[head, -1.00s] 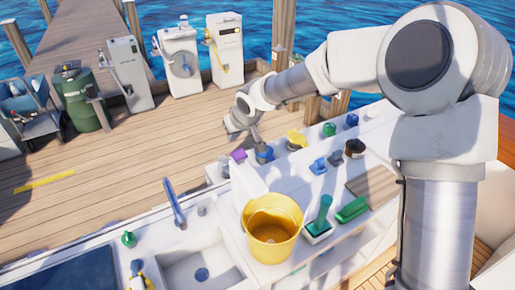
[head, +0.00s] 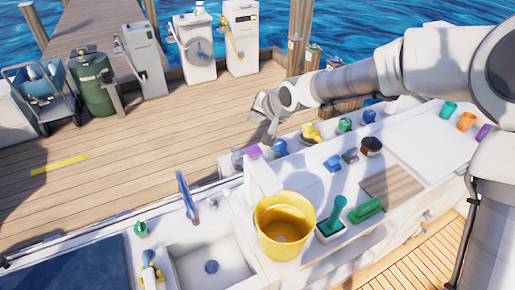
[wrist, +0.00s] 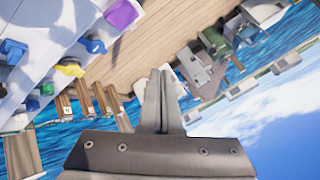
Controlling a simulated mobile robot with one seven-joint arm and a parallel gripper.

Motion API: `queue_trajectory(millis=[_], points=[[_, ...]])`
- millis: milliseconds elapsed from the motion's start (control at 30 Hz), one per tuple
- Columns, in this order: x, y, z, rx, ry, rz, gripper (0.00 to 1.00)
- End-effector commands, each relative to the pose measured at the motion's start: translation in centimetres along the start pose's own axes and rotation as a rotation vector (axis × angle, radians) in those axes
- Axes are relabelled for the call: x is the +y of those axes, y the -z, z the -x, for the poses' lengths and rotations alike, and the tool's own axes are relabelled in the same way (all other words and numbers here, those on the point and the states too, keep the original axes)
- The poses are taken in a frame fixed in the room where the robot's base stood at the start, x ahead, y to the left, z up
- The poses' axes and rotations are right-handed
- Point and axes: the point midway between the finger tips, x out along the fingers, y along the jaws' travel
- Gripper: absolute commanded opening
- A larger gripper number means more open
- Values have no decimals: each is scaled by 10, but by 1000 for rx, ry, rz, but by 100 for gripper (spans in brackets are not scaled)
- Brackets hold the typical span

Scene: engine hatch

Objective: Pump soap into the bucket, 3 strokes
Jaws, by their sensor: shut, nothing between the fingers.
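The yellow bucket (head: 268,238) stands upright on the white counter beside the sink in the head view. Its open top shows and nothing stands over it. A tall white block-like container (head: 262,177) stands just behind it; I cannot tell whether this is the soap pump, and no pump head is clear. My gripper (head: 272,132) is up beyond the counter's far edge, behind the bucket and apart from it. In the wrist view my gripper's fingers (wrist: 161,73) are together and empty.
Several coloured bottles and caps line the counter's back, including a purple one (head: 253,152) and a yellow one (head: 311,132). A green brush (head: 333,215) stands right of the bucket. A blue tap (head: 187,195) rises by the sink (head: 212,265). The wooden deck (head: 130,155) beyond is mostly clear.

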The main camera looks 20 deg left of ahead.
Motion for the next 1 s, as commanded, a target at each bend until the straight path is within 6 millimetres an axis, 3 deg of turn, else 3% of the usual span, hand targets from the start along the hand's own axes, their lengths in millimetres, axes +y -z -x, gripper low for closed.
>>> queue_trajectory(millis=[367, 1000], points=[[4, -4, -5, 0, -1, 2, 0], [44, -43, -60, -1, -1, 2, 0]])
